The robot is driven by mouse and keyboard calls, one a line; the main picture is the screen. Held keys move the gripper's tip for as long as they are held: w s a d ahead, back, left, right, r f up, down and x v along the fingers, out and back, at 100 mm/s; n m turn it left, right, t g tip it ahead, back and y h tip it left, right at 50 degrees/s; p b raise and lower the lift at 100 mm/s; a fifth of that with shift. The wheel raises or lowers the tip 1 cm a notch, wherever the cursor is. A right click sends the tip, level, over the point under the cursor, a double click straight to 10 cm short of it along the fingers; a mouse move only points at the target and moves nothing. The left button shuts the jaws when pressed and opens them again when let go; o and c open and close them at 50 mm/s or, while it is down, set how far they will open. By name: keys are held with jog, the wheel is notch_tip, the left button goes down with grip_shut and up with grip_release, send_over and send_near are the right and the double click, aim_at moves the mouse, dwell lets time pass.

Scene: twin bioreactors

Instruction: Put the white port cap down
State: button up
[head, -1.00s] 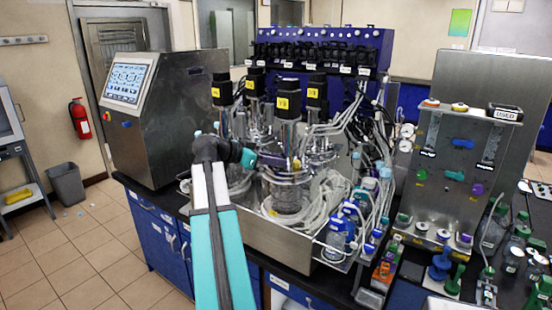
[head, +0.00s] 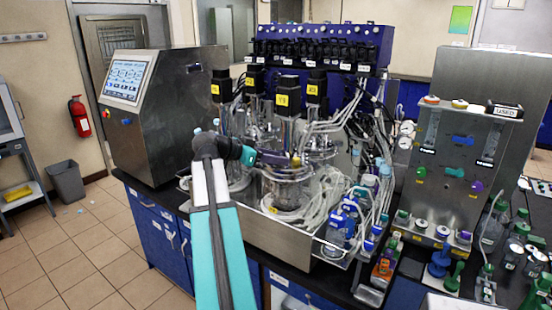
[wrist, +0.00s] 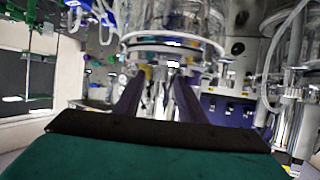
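My gripper (head: 262,160) is at the front of the bioreactor vessels, beside the middle vessel (head: 286,190). In the wrist view its two dark fingers (wrist: 157,78) point away from the camera, with a gap between them. A glass vessel with a metal ring (wrist: 172,42) fills the view just beyond and above the fingertips. I cannot make out the white port cap in either view. The fingertips are small and blurred against the glass and metal, so I cannot tell whether something thin is held between them.
A steel control cabinet with a screen (head: 126,80) stands to the left. Tubing and small bottles (head: 340,225) crowd the right of the vessels. A steel panel (head: 455,165) with coloured fittings stands further right.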

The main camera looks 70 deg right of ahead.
jog(key=shift+w+a, duration=0.15)
jog(key=shift+w, duration=0.05)
jog(key=b+v, duration=0.4)
jog(key=v, duration=0.7)
jog(key=shift+w+a+r, duration=0.15)
jog(key=shift+w+a, duration=0.05)
dwell(0.3)
